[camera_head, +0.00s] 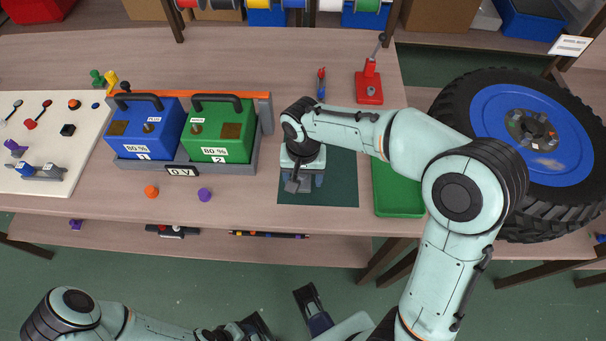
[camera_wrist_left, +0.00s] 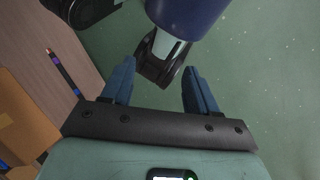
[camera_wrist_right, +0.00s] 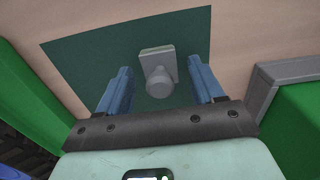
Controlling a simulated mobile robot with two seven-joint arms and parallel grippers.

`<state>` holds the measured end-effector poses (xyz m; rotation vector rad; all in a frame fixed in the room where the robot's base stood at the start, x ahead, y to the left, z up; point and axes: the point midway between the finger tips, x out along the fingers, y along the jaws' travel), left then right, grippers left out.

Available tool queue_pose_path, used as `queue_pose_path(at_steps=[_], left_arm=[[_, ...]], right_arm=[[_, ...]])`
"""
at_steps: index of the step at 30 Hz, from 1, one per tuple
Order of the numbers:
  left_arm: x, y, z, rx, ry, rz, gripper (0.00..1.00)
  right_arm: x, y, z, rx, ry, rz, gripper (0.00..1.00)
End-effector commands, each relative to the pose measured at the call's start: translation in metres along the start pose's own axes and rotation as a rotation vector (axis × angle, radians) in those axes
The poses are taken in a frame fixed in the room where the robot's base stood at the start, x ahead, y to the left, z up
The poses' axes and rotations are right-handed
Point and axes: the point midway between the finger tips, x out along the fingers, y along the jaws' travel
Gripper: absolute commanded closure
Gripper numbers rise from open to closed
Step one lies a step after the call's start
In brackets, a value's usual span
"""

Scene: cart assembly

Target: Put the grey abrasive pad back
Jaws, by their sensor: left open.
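The grey abrasive pad (camera_wrist_right: 157,58), a small grey block with a round knob, shows in the right wrist view on the dark green mat (camera_wrist_right: 85,62). My right gripper (camera_wrist_right: 160,78) is open above the mat, with a finger on each side of the pad and a gap to both. In the head view the right gripper (camera_head: 302,184) is over the mat (camera_head: 340,180) and largely hides the pad. My left gripper (camera_wrist_left: 157,72) is open and empty, low in front of the table, over the green floor.
Left of the mat stands a grey tray (camera_head: 187,168) with a blue battery (camera_head: 148,135) and a green battery (camera_head: 208,128). A green tray (camera_head: 398,190) lies right of the mat, under my right arm. A large wheel (camera_head: 520,140) is at the right. A red tool (camera_head: 369,85) stands behind.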

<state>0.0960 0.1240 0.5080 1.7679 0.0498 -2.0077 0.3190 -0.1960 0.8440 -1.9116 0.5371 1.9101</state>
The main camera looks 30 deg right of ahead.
Motion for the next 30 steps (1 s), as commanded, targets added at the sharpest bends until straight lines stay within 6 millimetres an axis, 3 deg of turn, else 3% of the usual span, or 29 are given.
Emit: queue_pose_path(at_steps=[8,21,30], left_arm=[[-0.004,0.001,0.002,0.000,-0.005,-0.001,0.41],[-0.017,0.003,0.010,-0.003,-0.031,-0.006,0.41],[-0.019,0.003,0.012,-0.004,-0.036,-0.008,0.41]], right_arm=[[-0.016,-0.001,0.000,0.000,0.002,-0.002,0.33],[-0.105,0.000,-0.001,0.001,0.002,-0.002,0.33],[-0.124,0.000,0.000,0.000,0.000,0.000,0.33]])
